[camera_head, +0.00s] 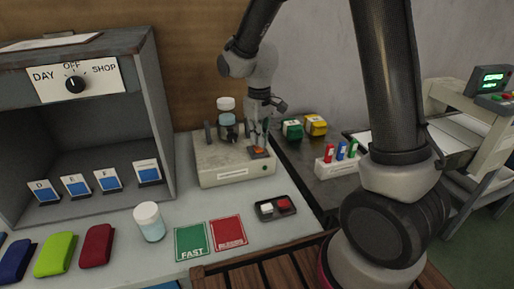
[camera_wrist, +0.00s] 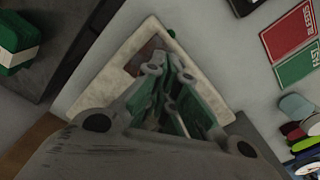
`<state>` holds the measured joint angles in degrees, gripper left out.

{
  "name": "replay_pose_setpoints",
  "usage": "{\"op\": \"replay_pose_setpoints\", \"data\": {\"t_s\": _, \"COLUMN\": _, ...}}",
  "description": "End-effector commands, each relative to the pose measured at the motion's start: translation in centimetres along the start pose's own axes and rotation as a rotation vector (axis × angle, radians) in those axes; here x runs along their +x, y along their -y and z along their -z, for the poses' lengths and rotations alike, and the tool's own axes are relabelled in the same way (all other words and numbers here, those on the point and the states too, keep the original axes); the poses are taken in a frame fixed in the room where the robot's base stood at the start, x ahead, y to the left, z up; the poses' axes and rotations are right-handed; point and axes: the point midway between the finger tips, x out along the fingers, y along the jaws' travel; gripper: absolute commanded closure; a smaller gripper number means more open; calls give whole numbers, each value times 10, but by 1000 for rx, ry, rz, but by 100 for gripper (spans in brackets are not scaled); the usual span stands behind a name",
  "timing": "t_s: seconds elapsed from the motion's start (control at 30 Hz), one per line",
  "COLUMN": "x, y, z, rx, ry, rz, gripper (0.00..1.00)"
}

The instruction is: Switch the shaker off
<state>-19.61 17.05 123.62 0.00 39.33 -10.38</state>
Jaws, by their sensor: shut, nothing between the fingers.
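The shaker (camera_head: 222,178) is a beige box at the back of the light worktop. A clear bottle with a white cap (camera_head: 226,118) stands upright on it between dark holders. An orange-red switch (camera_head: 259,153) sits on a dark plate at the right of its top. My gripper (camera_head: 262,146) is shut and empty, pointing down right over the switch. I cannot tell whether the fingertips touch it. In the wrist view the shaker (camera_wrist: 97,79) lies beneath my gripper (camera_wrist: 172,62); the fingers hide much of it, and the switch itself is not clear.
A small dark tray (camera_head: 277,208) with a red and a white piece lies in front of the shaker, beside red (camera_head: 229,233) and green (camera_head: 192,241) cards. A white-capped jar (camera_head: 149,222) stands front left. Green and yellow blocks (camera_head: 315,125) sit behind right. A grey cabinet with a dial (camera_head: 75,84) stands left.

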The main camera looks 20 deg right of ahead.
Motion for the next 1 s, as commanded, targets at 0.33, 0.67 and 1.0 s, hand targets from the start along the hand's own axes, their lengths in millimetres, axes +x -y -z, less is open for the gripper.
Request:
{"op": "replay_pose_setpoints", "data": {"t_s": 0.33, "x": 0, "y": 0, "z": 0, "rx": 0, "ry": 0, "rz": 0, "gripper": 100}}
{"op": "replay_pose_setpoints", "data": {"t_s": 0.67, "x": 2, "y": 0, "z": 0, "rx": 0, "ry": 1, "rz": 0, "gripper": 100}}
{"op": "replay_pose_setpoints", "data": {"t_s": 1.0, "x": 7, "y": 0, "z": 0, "rx": 0, "ry": 1, "rz": 0, "gripper": 100}}
